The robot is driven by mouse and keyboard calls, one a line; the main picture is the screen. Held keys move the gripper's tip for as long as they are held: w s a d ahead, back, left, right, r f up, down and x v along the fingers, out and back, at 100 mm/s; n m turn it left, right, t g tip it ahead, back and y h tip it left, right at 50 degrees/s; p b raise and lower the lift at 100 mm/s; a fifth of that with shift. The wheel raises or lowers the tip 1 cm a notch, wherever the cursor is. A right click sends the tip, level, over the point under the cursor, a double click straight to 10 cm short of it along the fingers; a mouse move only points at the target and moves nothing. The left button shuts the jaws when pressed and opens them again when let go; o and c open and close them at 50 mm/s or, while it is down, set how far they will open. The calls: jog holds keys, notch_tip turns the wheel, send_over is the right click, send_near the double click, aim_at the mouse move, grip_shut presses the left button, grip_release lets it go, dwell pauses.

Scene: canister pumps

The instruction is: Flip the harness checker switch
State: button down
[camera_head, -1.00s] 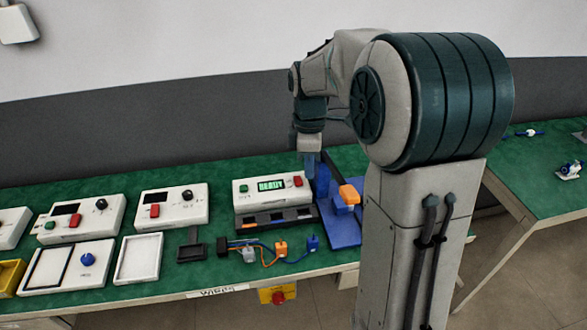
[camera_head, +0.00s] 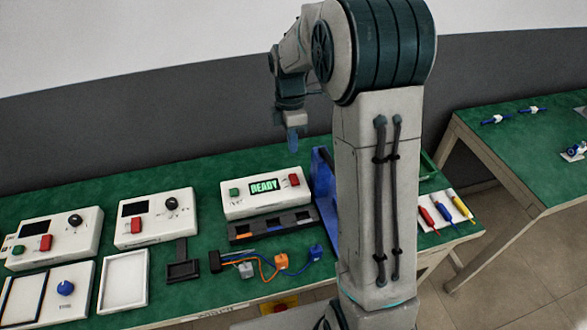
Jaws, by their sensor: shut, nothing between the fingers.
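A white box with a lit green READY display (camera_head: 265,195) stands at the middle of the green table; it looks like the harness checker. It has a green button or switch (camera_head: 234,192) on its left and a red one (camera_head: 294,180) on its right. A dark slotted block (camera_head: 273,226) lies along its front. A wire harness with grey, orange and blue connectors (camera_head: 270,262) lies in front of that. My gripper (camera_head: 292,140) is shut and empty, pointing down, above and behind the box's right end. It appears apart from the box.
Two similar white boxes with dark screens (camera_head: 53,238) (camera_head: 154,217) stand to the left. A blue stand (camera_head: 322,180) is just right of the checker, partly hidden by my arm. Screwdrivers (camera_head: 445,210) lie at the right end. A second table (camera_head: 520,140) stands beyond a gap.

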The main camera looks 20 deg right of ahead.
aim_at(294, 180)
jog(key=f, duration=0.3)
jog(key=s+f, duration=0.1)
jog(key=f, duration=0.6)
jog(key=shift+s+p, duration=0.2)
jog(key=shift+p, duration=0.15)
